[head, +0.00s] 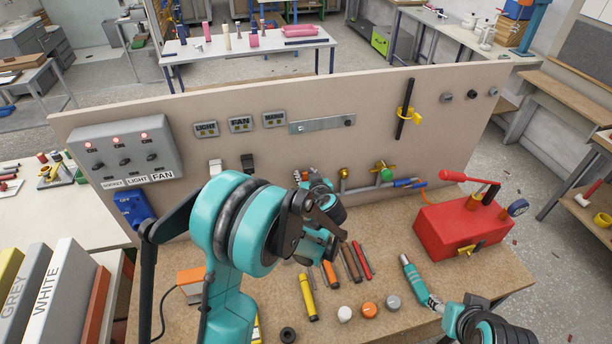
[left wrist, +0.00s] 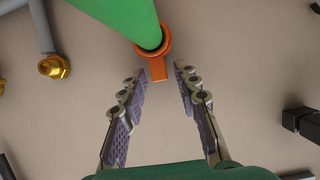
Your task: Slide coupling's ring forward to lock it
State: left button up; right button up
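In the left wrist view, an orange ring with a short tab (left wrist: 158,68) sits around the end of a bright green cylinder (left wrist: 120,18). I cannot tell for sure if this is the coupling's ring. My left gripper (left wrist: 159,80) is open, its two fingers on either side of the tab with gaps showing. In the head view my left gripper (head: 312,180) is in front of the upright board, and my own wrist hides much of that spot.
A grey pipe with a brass end (left wrist: 54,67) is beside the green cylinder. On the board (head: 300,95) are a switch box (head: 125,150), a green-knobbed valve (head: 386,174) and a blue fitting (head: 405,182). Tools and caps lie on the bench. A red box (head: 455,232) stands at right.

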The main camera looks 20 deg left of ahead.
pick_arm(q)
grip_shut()
jog(key=shift+s+d+f+b, duration=0.1)
jog(key=shift+s+d+b, duration=0.2)
jog(key=shift+s+b, duration=0.15)
jog(key=shift+s+d, duration=0.15)
jog(key=shift+s, duration=0.1)
jog(key=shift+o, duration=1.9)
grip_release()
jog(key=v, duration=1.2)
jog(key=shift+d, duration=0.1)
